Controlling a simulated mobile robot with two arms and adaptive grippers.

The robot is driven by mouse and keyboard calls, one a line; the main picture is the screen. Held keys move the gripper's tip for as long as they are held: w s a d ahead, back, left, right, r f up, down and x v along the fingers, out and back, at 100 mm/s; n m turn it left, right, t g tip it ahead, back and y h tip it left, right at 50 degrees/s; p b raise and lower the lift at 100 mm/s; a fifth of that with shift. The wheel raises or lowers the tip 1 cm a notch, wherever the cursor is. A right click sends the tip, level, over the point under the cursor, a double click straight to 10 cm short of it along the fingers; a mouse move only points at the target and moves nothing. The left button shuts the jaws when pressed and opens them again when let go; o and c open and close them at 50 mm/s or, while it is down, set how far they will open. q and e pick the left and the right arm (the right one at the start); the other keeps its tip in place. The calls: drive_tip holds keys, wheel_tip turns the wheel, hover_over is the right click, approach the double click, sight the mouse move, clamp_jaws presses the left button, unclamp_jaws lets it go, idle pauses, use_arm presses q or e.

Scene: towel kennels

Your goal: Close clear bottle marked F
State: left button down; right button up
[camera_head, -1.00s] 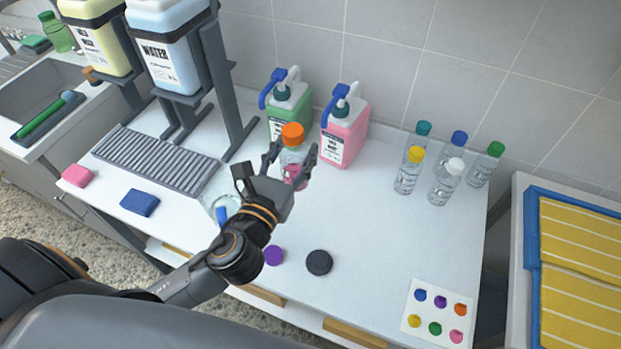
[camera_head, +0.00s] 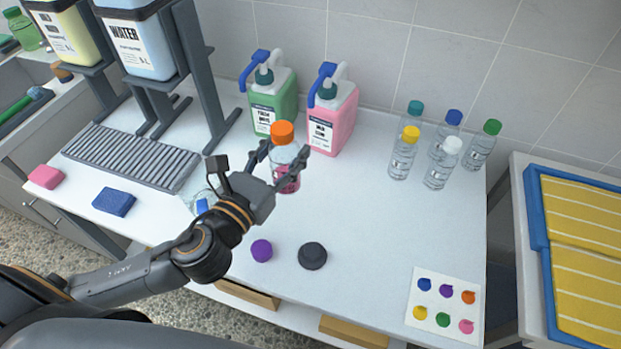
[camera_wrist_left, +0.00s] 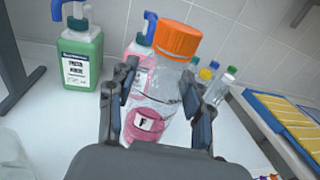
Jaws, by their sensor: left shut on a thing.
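The clear bottle marked F (camera_wrist_left: 155,108) holds pink liquid at its bottom and has an orange cap (camera_wrist_left: 178,40) on its top. In the head view the bottle (camera_head: 285,158) stands upright in front of the pink jug, with its orange cap (camera_head: 282,132) on top. My left gripper (camera_head: 279,164) is shut on the bottle, one finger on each side of its body. I cannot tell whether the cap is fully tightened. My right gripper is not in view.
Pump jugs, green (camera_head: 273,98) and pink (camera_head: 335,118), stand close behind the bottle. Several capped clear bottles (camera_head: 440,165) stand at the right. A purple cap (camera_head: 261,250) and a black round piece (camera_head: 312,256) lie in front. The table's middle right is clear.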

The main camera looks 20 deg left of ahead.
use_arm(q)
drive_tip(key=shift+w+f, duration=0.1)
drive_tip(key=shift+w, duration=0.3)
drive_tip(key=w+f+b, duration=0.1)
drive_tip(key=w+f, duration=0.8)
drive_tip(key=w, duration=0.3)
drive_tip(key=shift+w+d, duration=0.2)
drive_tip(key=shift+w, duration=0.15)
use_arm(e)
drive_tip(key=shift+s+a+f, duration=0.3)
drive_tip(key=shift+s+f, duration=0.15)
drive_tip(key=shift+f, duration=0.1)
use_arm(q)
drive_tip(key=shift+w+f+b, duration=0.15)
drive_tip(key=shift+f+b, duration=0.25)
drive_tip(key=shift+f, duration=0.55)
drive_tip(key=shift+w+f+b, duration=0.1)
drive_tip(key=shift+f+b, duration=0.3)
drive_tip(key=shift+f, duration=0.5)
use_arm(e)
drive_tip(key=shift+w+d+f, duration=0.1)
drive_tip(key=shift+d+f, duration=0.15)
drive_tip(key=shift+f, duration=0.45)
